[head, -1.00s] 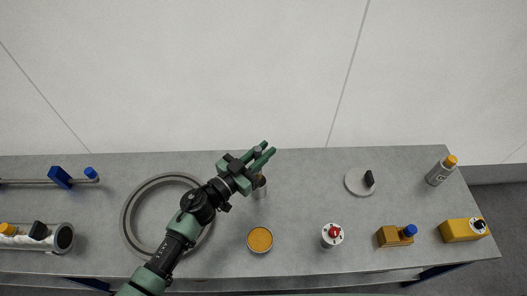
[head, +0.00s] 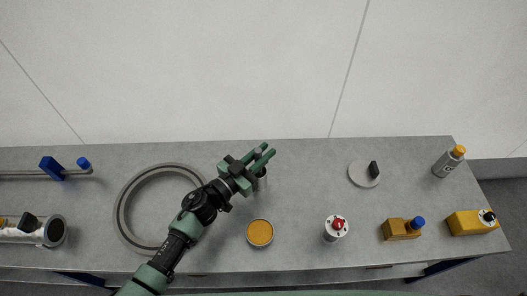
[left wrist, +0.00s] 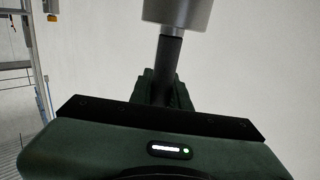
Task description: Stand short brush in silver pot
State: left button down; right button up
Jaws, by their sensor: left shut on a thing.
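The short brush (head: 258,150) is in my left gripper (head: 263,153). In the left wrist view its dark handle (left wrist: 168,68) rises from the jaws to a wider silver part (left wrist: 178,12), cut off by the top edge. My left gripper is shut on the handle. The silver pot (head: 262,180) stands on the bench just below the gripper in the head view, partly covered by it. The pot's mouth and the brush's lower end are hidden, so I cannot tell if the brush is inside. My right gripper is not in view.
A large grey ring (head: 122,215) lies left, under my arm. An orange-topped tin (head: 260,232) stands in front of the pot. A white cylinder with a red knob (head: 336,228) and a grey disc with a black handle (head: 363,174) stand to the right. Bare bench lies between.

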pick_arm(q)
jog(key=c, duration=1.3)
grip_release()
jog(key=shift+o, duration=0.2)
jog(key=shift+s+a, duration=0.1)
jog(key=v, duration=0.7)
jog(key=shift+s+a+r, duration=0.1)
jog(key=shift+s+a, duration=0.1)
